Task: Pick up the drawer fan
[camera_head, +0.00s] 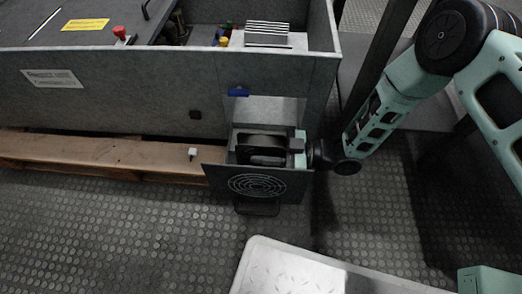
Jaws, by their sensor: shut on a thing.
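The drawer fan (258,187) is a dark grey panel with a round ring-shaped grille and a box-like frame behind it. It shows in the head view, low in front of the grey cabinet's open slot. My gripper (292,151) reaches in from the right, at the upper right of the fan's frame, and is shut on the drawer fan. The fingertips are partly hidden by the frame and the gripper body. I cannot tell whether the frame's back part is still inside the slot.
A pale tray (252,262) is at the bottom front. Studded floor (110,230) at left is clear.

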